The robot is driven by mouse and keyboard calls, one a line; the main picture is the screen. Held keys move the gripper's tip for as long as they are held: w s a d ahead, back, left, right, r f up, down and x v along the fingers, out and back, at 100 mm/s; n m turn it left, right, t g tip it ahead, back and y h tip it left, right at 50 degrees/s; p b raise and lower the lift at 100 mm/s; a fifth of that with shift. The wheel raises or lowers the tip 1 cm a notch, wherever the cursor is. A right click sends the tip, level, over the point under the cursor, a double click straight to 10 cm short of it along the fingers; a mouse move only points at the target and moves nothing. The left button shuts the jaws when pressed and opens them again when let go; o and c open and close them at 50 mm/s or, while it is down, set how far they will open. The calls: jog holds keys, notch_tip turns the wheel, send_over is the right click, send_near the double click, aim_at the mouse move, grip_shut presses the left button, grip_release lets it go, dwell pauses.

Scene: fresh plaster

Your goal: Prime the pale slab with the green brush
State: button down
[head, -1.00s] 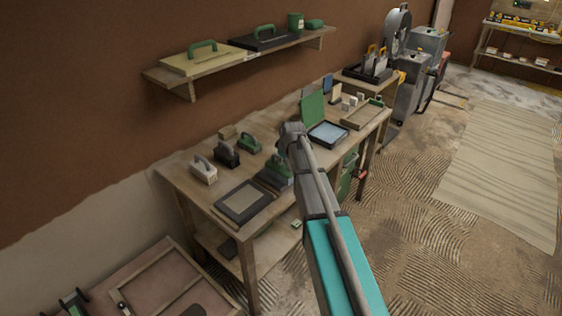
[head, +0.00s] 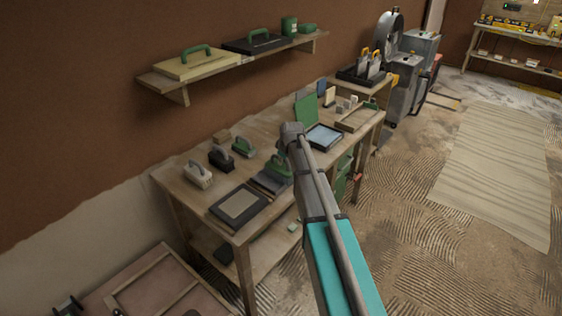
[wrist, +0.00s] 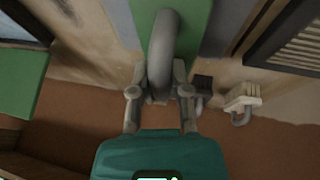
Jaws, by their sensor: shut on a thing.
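My gripper (wrist: 160,92) is shut on the grey loop handle of the green brush (wrist: 188,28); the brush's green body reaches past the top of the wrist view. In the head view my arm hides most of the gripper, and a green body that looks like the brush (head: 279,170) shows left of the arm, over a dark grey plate. I cannot tell if it touches the plate. The pale slab (head: 240,204) lies flat in a dark frame near the bench's left front corner, left of the brush. Its framed corner shows at upper right in the wrist view (wrist: 300,45).
A white block (head: 199,176), a black block (head: 221,160) and another green block (head: 242,148), all with handles, stand in a row behind the slab. A blue tray (head: 324,136) and an upright green board (head: 306,108) are to the right. A shelf (head: 220,72) hangs above.

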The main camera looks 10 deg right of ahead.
jog(key=shift+w+d, duration=0.65)
jog(key=shift+d, duration=0.35)
jog(key=shift+w+d, duration=0.5)
jog(key=shift+d, duration=0.2)
jog(key=shift+w+d, duration=0.5)
jog(key=shift+d, duration=0.15)
jog(key=shift+w, duration=0.1)
jog(key=shift+w+d, duration=0.45)
jog(key=shift+d, duration=0.2)
jog(key=shift+w+d, duration=0.4)
jog(key=shift+d, duration=0.25)
jog(key=shift+w+a, duration=0.75)
jog(key=shift+w, duration=0.3)
